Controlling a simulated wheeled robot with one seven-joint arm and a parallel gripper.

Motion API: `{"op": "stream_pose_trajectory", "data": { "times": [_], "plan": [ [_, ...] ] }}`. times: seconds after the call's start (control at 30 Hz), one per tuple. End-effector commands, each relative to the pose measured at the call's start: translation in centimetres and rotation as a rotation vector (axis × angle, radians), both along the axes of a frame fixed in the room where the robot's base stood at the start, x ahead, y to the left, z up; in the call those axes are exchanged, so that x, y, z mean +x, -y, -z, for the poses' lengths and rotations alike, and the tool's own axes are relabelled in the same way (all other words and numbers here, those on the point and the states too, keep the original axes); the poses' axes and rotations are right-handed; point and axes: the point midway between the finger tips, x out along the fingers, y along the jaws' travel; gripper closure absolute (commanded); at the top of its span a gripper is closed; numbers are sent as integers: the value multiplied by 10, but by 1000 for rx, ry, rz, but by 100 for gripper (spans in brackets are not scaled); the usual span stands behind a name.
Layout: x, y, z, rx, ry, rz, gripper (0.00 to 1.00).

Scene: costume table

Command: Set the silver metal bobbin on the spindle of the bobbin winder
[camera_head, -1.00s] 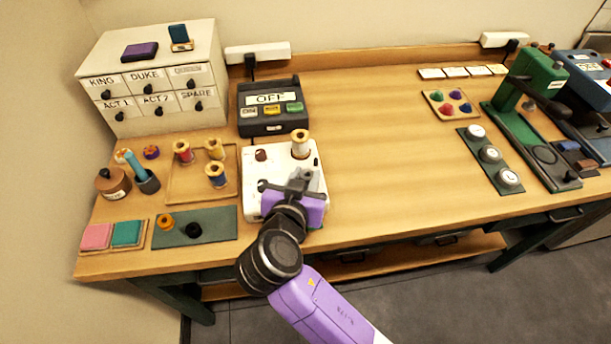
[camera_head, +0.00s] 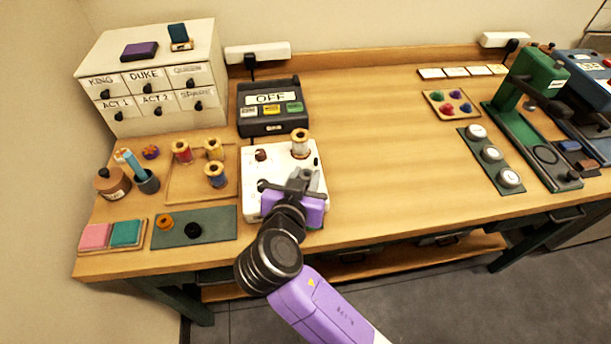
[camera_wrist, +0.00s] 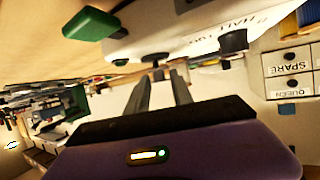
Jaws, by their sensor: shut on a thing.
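The white bobbin winder (camera_head: 252,197) stands near the front edge of the table, partly covered by my gripper (camera_head: 303,176). My gripper is over its front right part, with the fingers close together. In the wrist view my gripper (camera_wrist: 163,72) reaches toward the winder's lettered white body (camera_wrist: 190,30). A small grey piece (camera_wrist: 155,59) shows at the fingertips, which fits the silver bobbin, but it is too small to tell it from the spindle. Whether it touches the spindle cannot be seen. No silver bobbin shows on the green mat (camera_head: 222,222).
A thread spool (camera_head: 300,145) stands at the back of the winder. An orange bobbin (camera_head: 165,221) and a black one (camera_head: 193,230) sit on the mat. A wooden tray (camera_head: 176,197) of spools is to the left, a dark switch box (camera_head: 272,122) behind. Mid-table is clear.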

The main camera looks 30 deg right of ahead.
Motion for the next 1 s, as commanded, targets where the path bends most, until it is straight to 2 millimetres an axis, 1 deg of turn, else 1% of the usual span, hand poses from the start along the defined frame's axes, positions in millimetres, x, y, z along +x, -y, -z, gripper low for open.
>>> {"op": "stream_pose_trajectory", "data": {
  "times": [0.8, 0.83, 0.87, 1.0],
  "plan": [
    [0, 0, 13, 0, 0, 0, 100],
    [0, 0, 12, 0, 0, 0, 66],
    [0, 0, 12, 0, 0, 0, 63],
    [0, 0, 12, 0, 0, 0, 63]
  ]
}}
